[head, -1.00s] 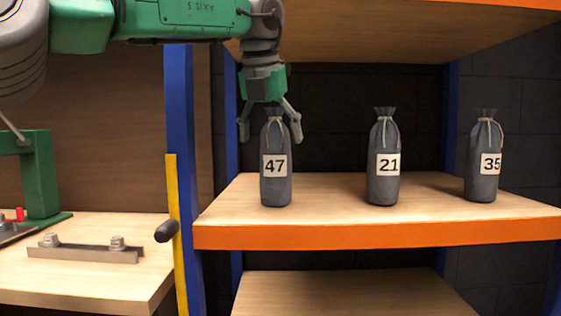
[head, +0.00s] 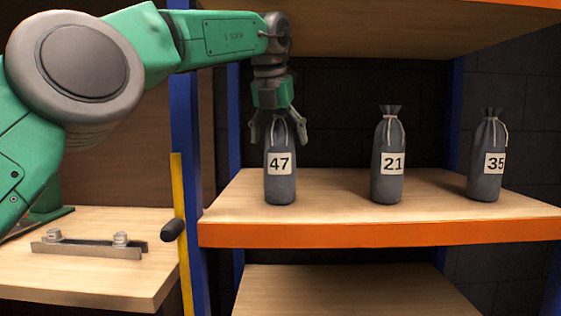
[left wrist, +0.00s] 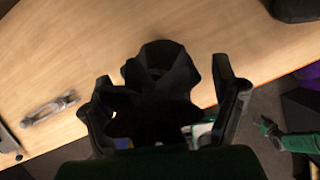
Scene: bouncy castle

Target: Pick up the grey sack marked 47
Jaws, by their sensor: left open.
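The grey sack marked 47 (head: 280,182) stands upright on the shelf board at the left of a row of sacks. My left gripper (head: 279,134) is open above it, pointing down, with its fingers at either side of the sack's tied neck. In the left wrist view the dark gathered top of the sack (left wrist: 160,85) lies between the two spread fingers of the left gripper (left wrist: 165,100). Whether the fingers touch the cloth cannot be told.
Grey sacks marked 21 (head: 387,175) and 35 (head: 486,172) stand to the right on the same orange-edged shelf (head: 400,233). A blue upright (head: 186,110) stands at the left and another shelf (head: 400,25) hangs above. A wooden bench (head: 90,280) is at the lower left.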

